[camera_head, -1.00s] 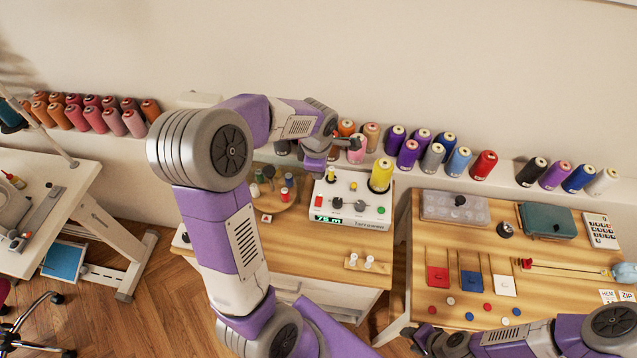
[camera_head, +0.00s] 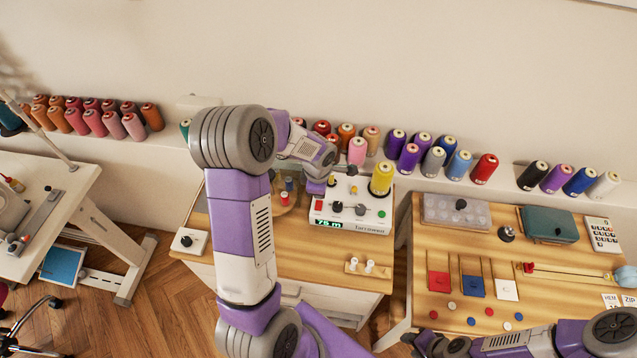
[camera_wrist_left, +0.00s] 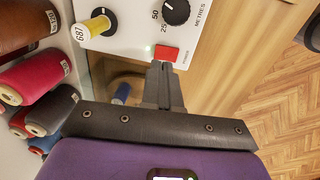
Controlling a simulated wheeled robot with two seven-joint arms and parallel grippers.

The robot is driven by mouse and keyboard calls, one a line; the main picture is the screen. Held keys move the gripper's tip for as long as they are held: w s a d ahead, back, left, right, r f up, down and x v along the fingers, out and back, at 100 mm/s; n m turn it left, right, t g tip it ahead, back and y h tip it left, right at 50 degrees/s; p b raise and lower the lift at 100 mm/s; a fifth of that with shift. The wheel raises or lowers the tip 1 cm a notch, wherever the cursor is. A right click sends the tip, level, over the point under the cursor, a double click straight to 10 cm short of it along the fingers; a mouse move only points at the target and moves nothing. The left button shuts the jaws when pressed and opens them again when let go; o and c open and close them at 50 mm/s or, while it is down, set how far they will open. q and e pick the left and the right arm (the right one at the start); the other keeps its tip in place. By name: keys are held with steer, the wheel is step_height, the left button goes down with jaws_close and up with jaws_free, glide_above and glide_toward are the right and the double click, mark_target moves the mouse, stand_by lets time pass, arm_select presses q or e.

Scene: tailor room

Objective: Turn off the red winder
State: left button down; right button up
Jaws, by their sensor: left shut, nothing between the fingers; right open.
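The winder (camera_head: 350,225) is a white box on the middle table, with black dials, a green button and a lit green display. Its red switch (camera_head: 319,204) sits at the left of its front panel. In the left wrist view, the red switch (camera_wrist_left: 166,53) lies just beyond my fingertips, beside a small lit green light. My left gripper (camera_wrist_left: 158,68) is shut and empty. Its tips look very near the switch's edge; I cannot tell if they touch. In the head view it is mostly hidden by its arm. My right gripper (camera_head: 413,340) is open at the lower right.
A yellow spool (camera_head: 382,178) stands on the winder's right. A wooden tray with small spools is partly hidden behind my left arm. Thread cones line the ledge behind. The right table (camera_head: 400,290) holds cards, buttons and a teal case (camera_head: 548,222).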

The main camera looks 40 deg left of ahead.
mark_target(319, 203)
arm_select(q)
steer(key=shift+w+a+f, duration=0.1)
steer(key=shift+f, duration=0.9)
steer(key=shift+w+a+f, duration=0.1)
steer(key=shift+f, duration=0.9)
steer(key=shift+w+f+b, duration=0.1)
steer(key=shift+f+b, duration=0.35)
steer(key=shift+b, duration=0.55)
steer(key=shift+s+d+r, duration=0.1)
steer(key=shift+s+r, duration=0.1)
steer(key=shift+f, duration=0.1)
